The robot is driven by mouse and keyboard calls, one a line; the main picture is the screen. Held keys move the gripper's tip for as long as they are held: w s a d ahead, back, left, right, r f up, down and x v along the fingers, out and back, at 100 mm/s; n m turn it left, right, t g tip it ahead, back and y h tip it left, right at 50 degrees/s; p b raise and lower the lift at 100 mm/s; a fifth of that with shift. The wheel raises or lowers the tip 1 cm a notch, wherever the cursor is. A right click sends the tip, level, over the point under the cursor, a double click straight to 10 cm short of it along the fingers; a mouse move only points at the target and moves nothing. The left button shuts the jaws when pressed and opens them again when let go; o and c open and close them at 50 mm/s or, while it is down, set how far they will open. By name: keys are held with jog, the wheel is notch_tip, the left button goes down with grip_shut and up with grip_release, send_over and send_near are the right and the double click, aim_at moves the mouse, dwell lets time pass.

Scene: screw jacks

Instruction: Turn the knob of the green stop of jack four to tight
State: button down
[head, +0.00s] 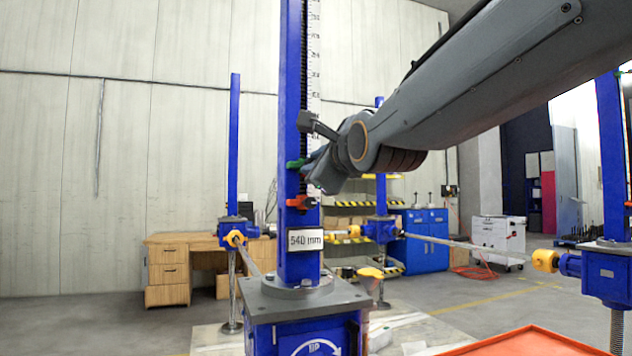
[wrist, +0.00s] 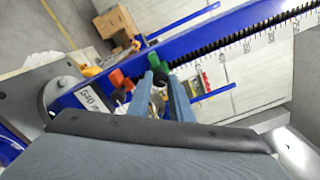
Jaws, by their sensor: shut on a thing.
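The blue jack column (head: 291,100) stands upright in the middle of the head view, with a toothed rack and a white scale. The green stop (head: 294,163) sits on it, above an orange-red stop (head: 298,202). In the wrist view the green stop (wrist: 153,60) shows just beyond my fingertips, and the orange-red stop (wrist: 117,77) with its black knob is to the left. My gripper (head: 312,172) is at the green stop's right side. Its blue-grey fingers (wrist: 161,80) are shut on the green stop's dark knob, which they partly hide. I see no jack number.
A "540 mm" plate (head: 305,240) is on the column below the stops. Other blue jacks stand behind and at the right, joined by shafts. A wooden desk (head: 168,270) and blue cabinet (head: 427,240) are at the back. An orange surface (head: 525,343) is at the front right.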

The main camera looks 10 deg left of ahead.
jog(key=shift+f+m+b, duration=0.15)
jog(key=shift+m+b, duration=3.05)
jog(key=shift+m, duration=0.5)
jog(key=c, duration=1.6)
grip_release()
